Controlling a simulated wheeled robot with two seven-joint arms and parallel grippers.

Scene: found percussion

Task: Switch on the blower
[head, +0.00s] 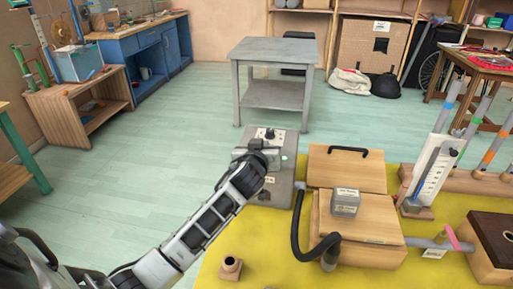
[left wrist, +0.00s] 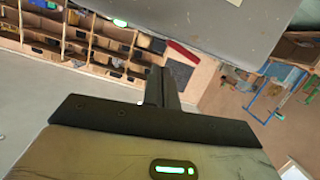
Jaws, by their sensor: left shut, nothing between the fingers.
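The likely blower is a grey metal box (head: 284,178) at the left edge of the yellow table top. It has a dark knob on top towards the back and a small green light near its right side. A black hose (head: 298,228) runs beside it. My left gripper (head: 262,147) is over the back part of the box, and my arm hides its left part. In the left wrist view the fingers (left wrist: 162,88) are shut and empty, with a grey surface (left wrist: 215,22) close above them. I cannot tell whether they touch it. My right gripper is not in view.
A wooden box (head: 360,237) with a small grey labelled box (head: 345,203) stands to the right, joined to the hose. A white gauge board (head: 434,172) and upright tubes stand further right. A grey table (head: 273,56) stands beyond.

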